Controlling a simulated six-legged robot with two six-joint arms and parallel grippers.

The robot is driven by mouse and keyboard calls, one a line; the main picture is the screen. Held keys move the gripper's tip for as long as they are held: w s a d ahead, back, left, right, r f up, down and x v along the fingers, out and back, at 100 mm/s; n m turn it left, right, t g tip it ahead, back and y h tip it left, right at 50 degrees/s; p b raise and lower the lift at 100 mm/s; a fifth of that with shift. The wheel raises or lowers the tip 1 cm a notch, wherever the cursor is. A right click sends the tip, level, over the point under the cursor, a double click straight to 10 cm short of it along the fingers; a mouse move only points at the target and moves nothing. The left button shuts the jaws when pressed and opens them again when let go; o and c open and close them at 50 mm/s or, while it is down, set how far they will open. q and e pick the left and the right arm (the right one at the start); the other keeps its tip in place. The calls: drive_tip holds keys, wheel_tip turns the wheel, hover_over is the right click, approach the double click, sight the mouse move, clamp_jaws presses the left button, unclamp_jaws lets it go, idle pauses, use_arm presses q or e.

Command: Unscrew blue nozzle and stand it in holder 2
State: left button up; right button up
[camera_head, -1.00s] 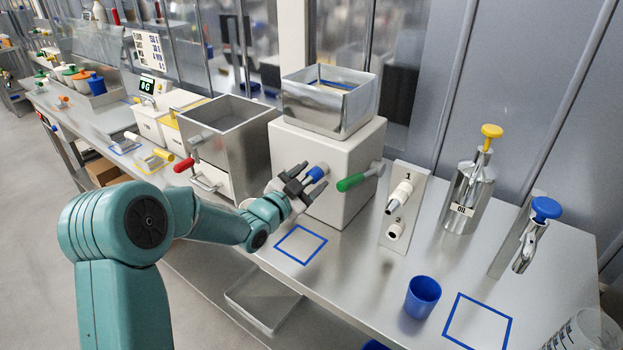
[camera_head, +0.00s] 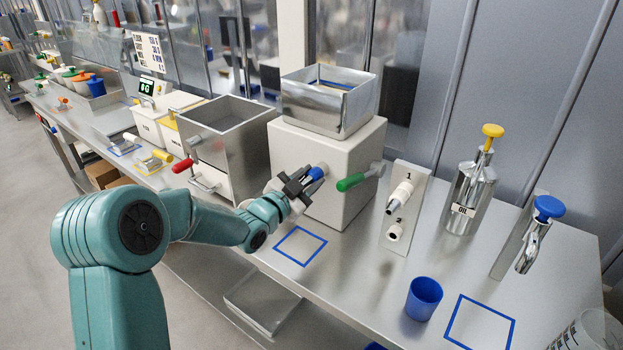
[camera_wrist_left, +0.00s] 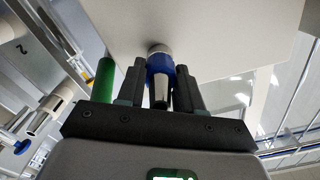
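The blue nozzle (camera_head: 316,173) sits on the front of a white box-shaped machine (camera_head: 345,190), below its metal hopper. In the left wrist view the nozzle (camera_wrist_left: 160,72) shows a blue collar and a tapered metal tip that points back toward my palm. My left gripper (camera_head: 305,182) is at the nozzle, with a dark finger on each side; in the wrist view the fingers (camera_wrist_left: 161,78) appear closed against the blue collar. The holder plate (camera_head: 407,205) stands to the right. Its place 1 holds a white nozzle (camera_head: 400,194); place 2 is a white socket (camera_head: 395,232) that looks empty. My right gripper is out of view.
A green handle (camera_head: 352,182) sticks out of the machine, close to the nozzle's right. A blue cup (camera_head: 423,298), an oil bottle (camera_head: 467,195) and a blue-topped dispenser (camera_head: 528,235) stand farther right. A blue square outline (camera_head: 300,246) marks bare table below the gripper.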

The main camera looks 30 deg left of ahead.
use_arm(q)
drive_tip(key=c, duration=0.4)
drive_tip(key=n, duration=0.3)
drive_tip(key=shift+n, duration=0.4)
drive_tip(key=shift+c, duration=0.2)
drive_tip(key=n, duration=0.7)
drive_tip(key=shift+n, duration=0.4)
drive_tip(key=n, duration=0.3)
drive_tip(key=n+p, duration=0.1)
drive_tip(key=n, duration=0.4)
drive_tip(key=shift+s+n+p, duration=0.1)
drive_tip(key=shift+n+p, duration=0.2)
drive_tip(key=n, duration=0.2)
drive_tip(key=shift+n, duration=0.4)
